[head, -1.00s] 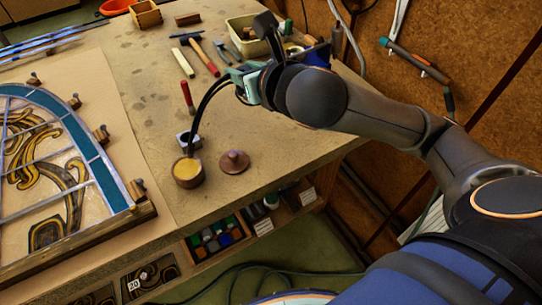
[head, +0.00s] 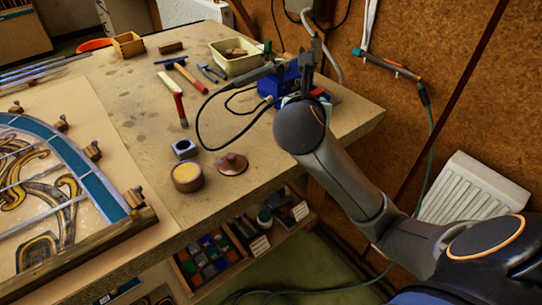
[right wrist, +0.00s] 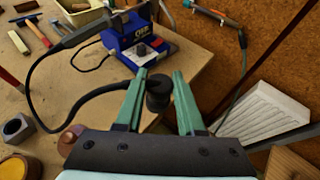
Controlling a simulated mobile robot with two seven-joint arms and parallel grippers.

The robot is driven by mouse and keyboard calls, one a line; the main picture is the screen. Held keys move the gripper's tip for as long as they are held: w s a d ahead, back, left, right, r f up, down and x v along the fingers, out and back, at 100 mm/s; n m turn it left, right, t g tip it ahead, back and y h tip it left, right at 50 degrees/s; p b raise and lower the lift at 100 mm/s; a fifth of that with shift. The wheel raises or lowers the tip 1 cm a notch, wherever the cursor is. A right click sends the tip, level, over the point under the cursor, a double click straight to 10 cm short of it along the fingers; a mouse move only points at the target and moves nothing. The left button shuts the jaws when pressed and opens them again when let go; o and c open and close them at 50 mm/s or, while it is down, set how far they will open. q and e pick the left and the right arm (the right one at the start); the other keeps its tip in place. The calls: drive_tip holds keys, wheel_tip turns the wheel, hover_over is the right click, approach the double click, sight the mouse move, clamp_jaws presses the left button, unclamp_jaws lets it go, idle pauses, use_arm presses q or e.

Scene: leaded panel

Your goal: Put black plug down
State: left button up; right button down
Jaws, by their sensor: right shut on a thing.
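The black plug (right wrist: 158,94) sits between the green fingers of my right gripper (right wrist: 160,76) in the right wrist view. The gripper is shut on it. A black cable (right wrist: 80,112) runs from the plug and loops to the left. In the head view my right gripper (head: 303,96) is over the right side of the bench, close to the blue soldering station (head: 280,86); my wrist hides the plug there. The station also shows beyond the fingers in the right wrist view (right wrist: 132,38). My left gripper is not in view.
The workbench (head: 240,200) holds a round yellow tin (head: 187,177), a brown lid (head: 232,164), a small grey block (head: 184,149), hammers and a cream bin (head: 234,57). A leaded panel (head: 40,190) lies at left. A white radiator (head: 470,190) stands right of the bench.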

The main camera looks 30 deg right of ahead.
drive_tip(key=shift+m+g+h, duration=0.6)
drive_tip(key=shift+m+g, duration=0.2)
drive_tip(key=w+f+b, duration=0.1)
drive_tip(key=w+f, duration=0.2)
drive_tip(key=w+a+f+b, duration=0.1)
drive_tip(key=w+f, duration=0.3)
drive_tip(key=w+a+f, duration=0.1)
drive_tip(key=w+f, duration=0.2)
drive_tip(key=f, duration=0.1)
drive_tip(key=shift+w+a+f+b, duration=0.1)
drive_tip(key=shift+w+b, duration=0.05)
drive_tip(key=shift+b, duration=0.25)
drive_tip(key=shift+w+a+f, duration=0.2)
drive_tip(key=shift+w+f, duration=0.3)
drive_tip(key=shift+f, duration=0.15)
wheel_tip(320, 180, down, 3)
drive_tip(key=shift+r+b, duration=0.2)
drive_tip(key=shift+b, duration=0.2)
drive_tip(key=shift+f, duration=0.15)
